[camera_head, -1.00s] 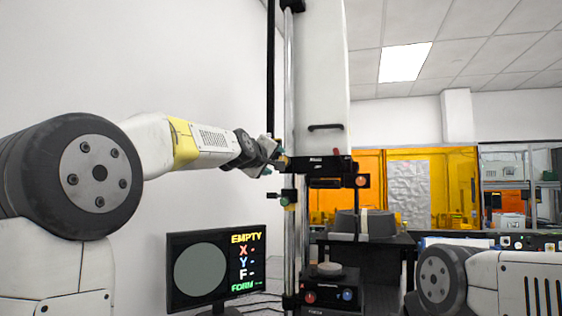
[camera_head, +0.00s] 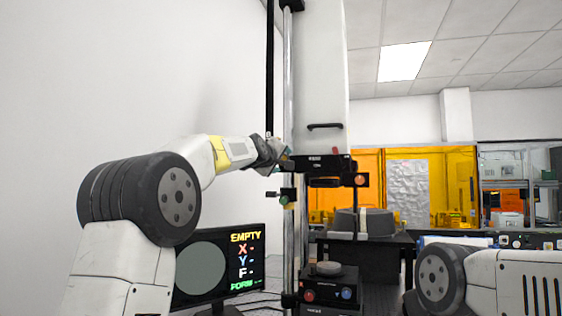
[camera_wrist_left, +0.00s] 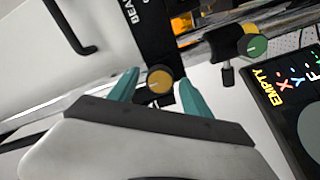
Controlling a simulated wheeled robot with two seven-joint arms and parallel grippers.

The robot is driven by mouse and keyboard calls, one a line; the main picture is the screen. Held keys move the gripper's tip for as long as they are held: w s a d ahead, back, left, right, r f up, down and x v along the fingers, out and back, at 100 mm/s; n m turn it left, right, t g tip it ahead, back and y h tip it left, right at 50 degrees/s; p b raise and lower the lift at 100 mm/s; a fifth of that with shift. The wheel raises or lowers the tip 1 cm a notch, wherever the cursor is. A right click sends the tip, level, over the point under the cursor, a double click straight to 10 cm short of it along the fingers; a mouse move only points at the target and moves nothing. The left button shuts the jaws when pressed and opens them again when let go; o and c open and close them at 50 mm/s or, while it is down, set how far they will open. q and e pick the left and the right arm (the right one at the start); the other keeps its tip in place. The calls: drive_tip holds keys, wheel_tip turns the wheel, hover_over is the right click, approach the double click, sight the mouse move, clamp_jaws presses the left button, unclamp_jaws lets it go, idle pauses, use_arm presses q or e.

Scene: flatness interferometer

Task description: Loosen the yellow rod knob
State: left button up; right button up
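The yellow rod knob (camera_wrist_left: 159,80) shows in the left wrist view as a small round yellow-orange face with a dark rim, at the black block on the rod. My left gripper (camera_wrist_left: 159,77) is open, with one teal fingertip on each side of the knob. A narrow gap shows on both sides, so the fingers look apart from it. In the head view my left gripper (camera_head: 277,157) is at the left side of the black head unit (camera_head: 328,166), and largely hides the knob. My right gripper is out of view.
A green-faced knob (camera_wrist_left: 255,46) sits on another clamp near the yellow one, also visible in the head view (camera_head: 284,200). The monitor (camera_head: 218,262) reading EMPTY stands below the left arm. A steel rod (camera_head: 289,100) and white column (camera_head: 321,70) rise beside the gripper.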

use_arm(q)
clamp_jaws()
drive_tip(key=shift+m, duration=0.4)
drive_tip(key=m, duration=1.6)
drive_tip(key=shift+m, duration=0.4)
